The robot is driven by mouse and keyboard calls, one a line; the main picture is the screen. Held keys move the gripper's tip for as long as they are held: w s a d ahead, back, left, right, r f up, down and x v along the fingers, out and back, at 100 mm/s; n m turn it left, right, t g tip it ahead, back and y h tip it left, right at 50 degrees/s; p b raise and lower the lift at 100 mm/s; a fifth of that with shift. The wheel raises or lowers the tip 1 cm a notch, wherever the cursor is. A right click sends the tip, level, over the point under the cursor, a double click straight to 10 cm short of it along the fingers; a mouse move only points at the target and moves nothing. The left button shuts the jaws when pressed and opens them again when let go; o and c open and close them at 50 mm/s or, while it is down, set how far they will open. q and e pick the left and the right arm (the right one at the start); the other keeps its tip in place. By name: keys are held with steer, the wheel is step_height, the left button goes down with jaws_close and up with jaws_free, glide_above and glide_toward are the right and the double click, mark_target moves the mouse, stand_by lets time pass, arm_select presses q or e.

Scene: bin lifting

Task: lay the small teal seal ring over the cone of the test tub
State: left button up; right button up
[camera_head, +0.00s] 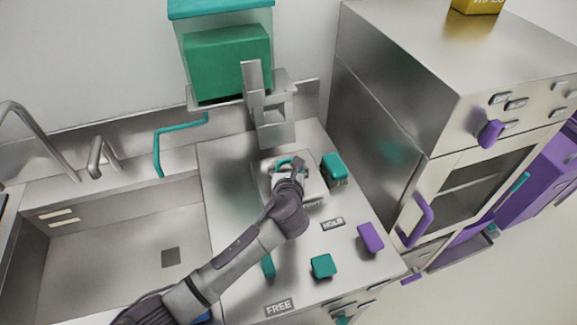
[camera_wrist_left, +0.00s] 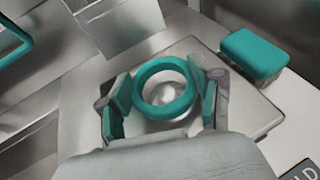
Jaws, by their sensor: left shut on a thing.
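The teal seal ring (camera_wrist_left: 163,112) sits between the two fingers of my left gripper (camera_wrist_left: 165,90), which is shut on it. In the head view the ring (camera_head: 284,161) shows only partly behind my left gripper (camera_head: 288,168), over the metal test tub (camera_head: 313,190). In the left wrist view the shiny round cone (camera_wrist_left: 168,92) of the test tub (camera_wrist_left: 262,112) shows through the ring's hole. The ring looks roughly level. I cannot tell whether it touches the cone or is held just above it. My right gripper is not in view.
A teal-lidded box (camera_head: 334,168) stands close to the tub's right side. A metal dispenser (camera_head: 268,115) rises behind the tub. A teal block (camera_head: 323,266) and a purple block (camera_head: 370,237) lie nearer the counter front. The sink (camera_head: 120,240) is to the left, a steel oven (camera_head: 460,120) to the right.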

arm_select(q)
steer(key=shift+f, duration=0.35)
steer(key=shift+f, duration=0.35)
stand_by(0.5)
steer(key=o, duration=1)
steer(key=shift+s, duration=0.15)
steer(key=v, duration=1.1)
steer(key=shift+s+r, duration=0.15)
steer(key=shift+s, duration=0.2)
